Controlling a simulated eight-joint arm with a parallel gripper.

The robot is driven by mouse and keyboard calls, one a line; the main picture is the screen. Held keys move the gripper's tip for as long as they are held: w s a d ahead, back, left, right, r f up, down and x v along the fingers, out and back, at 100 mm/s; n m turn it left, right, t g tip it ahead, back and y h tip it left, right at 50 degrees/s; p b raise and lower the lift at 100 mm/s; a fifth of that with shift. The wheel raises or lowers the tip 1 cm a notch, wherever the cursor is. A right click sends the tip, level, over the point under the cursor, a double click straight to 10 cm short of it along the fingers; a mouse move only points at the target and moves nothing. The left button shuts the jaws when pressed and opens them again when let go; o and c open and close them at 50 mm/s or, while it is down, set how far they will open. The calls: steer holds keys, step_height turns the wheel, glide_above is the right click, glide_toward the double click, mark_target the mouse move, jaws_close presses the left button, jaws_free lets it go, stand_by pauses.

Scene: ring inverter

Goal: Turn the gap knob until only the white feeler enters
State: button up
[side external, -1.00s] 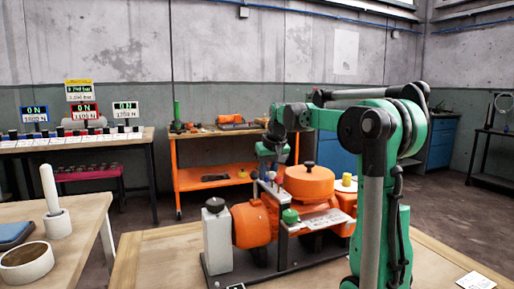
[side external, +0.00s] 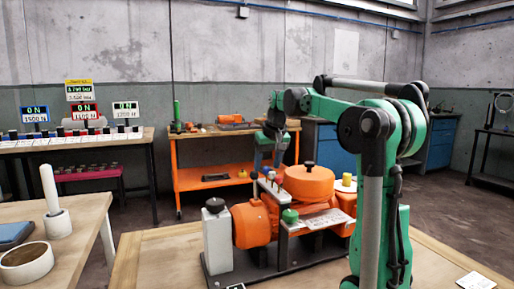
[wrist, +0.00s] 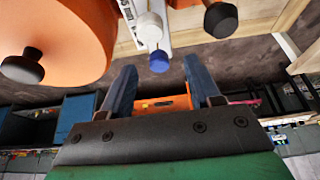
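The ring inverter (side external: 292,228) is an orange and grey machine on the wooden table. Its round orange top (side external: 308,182) carries a black knob (wrist: 22,67). Upright feelers stand beside it: a blue-tipped one (wrist: 158,60) and a white one (wrist: 150,28) show in the wrist view. A green knob (side external: 290,215) sits at the machine's front and a black knob (side external: 215,204) on its grey left post. I cannot tell which is the gap knob. My gripper (wrist: 160,67) is open and empty, its fingers apart, just above the feeler row.
A side table at left holds a white pestle-like rod (side external: 49,188) and a round ring (side external: 26,264). An orange cart (side external: 208,178) and small displays stand behind.

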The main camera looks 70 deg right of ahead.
steer(key=shift+v, duration=2.8)
steer(key=w+a+f+n+t+y, duration=0.1)
steer(key=w+a+f+n, duration=0.15)
steer(key=a, duration=0.45)
steer(key=w+a+f+n+t, duration=0.1)
steer(key=w+a+f+n, duration=0.2)
steer(key=a, duration=0.5)
steer(key=s+a+f+n+t+y, duration=0.2)
steer(key=s+a+f+n, duration=0.1)
steer(key=a+f, duration=0.7)
steer(key=a, duration=0.3)
steer(key=shift+s, duration=0.3)
steer(key=shift+n, duration=0.25)
